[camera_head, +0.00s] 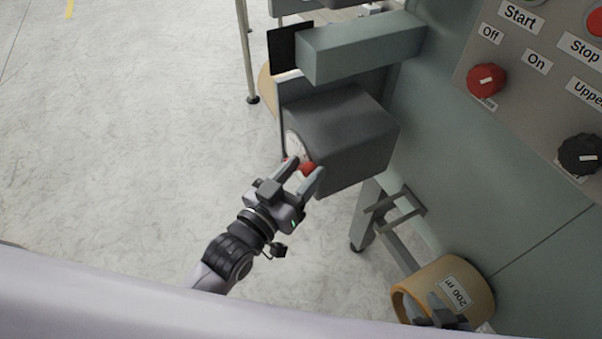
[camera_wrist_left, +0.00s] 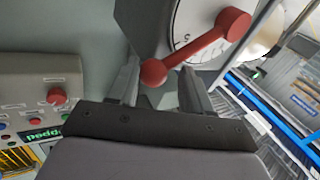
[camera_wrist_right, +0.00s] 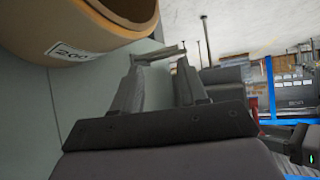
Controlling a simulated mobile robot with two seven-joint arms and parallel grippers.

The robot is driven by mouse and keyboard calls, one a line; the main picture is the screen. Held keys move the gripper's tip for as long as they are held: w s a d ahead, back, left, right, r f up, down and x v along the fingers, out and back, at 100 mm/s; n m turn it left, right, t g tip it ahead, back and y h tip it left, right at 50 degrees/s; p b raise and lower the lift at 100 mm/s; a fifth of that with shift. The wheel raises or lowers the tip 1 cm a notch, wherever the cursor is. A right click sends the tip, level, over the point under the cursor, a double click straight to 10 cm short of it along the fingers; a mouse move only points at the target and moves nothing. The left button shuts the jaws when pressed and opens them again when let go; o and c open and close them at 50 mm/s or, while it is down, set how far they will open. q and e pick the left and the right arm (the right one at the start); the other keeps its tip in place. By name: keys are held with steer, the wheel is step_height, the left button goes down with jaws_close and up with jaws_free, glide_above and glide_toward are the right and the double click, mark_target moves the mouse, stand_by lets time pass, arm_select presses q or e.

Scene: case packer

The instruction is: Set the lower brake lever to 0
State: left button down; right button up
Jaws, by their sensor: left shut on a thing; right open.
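The brake lever is red with a ball at each end and sits on a white dial (camera_wrist_left: 190,22) on the face of a dark grey box (camera_head: 340,130). In the left wrist view the red lever (camera_wrist_left: 205,48) slants from upper right to lower left, and a digit 5 shows on the dial. My left gripper (camera_head: 300,172) is shut on the lever's lower-left ball (camera_wrist_left: 153,72). In the head view the red ball (camera_head: 308,168) shows between its fingers. The rest of the dial scale is hidden or too small to read. My right gripper (camera_wrist_right: 160,85) is open and empty.
A tan roll (camera_head: 405,300) labelled 200 m is at the lower right, close to my right gripper. A control panel (camera_head: 530,75) with red and black knobs is at the upper right. A grey-green beam (camera_head: 360,48) juts out above the box. The floor at left is clear.

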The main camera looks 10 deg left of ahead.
arm_select(q)
steer(key=shift+f, duration=0.3)
steer(key=shift+w+a+r+n+g, duration=0.2)
steer(key=shift+n+g, duration=0.3)
steer(key=shift+n, duration=0.2)
steer(key=c, duration=0.8)
jaws_free()
steer(key=o, duration=0.4)
steer(key=shift+c, duration=0.2)
steer(key=shift+r, duration=0.15)
steer(key=v, duration=0.7)
steer(key=shift+b, duration=0.35)
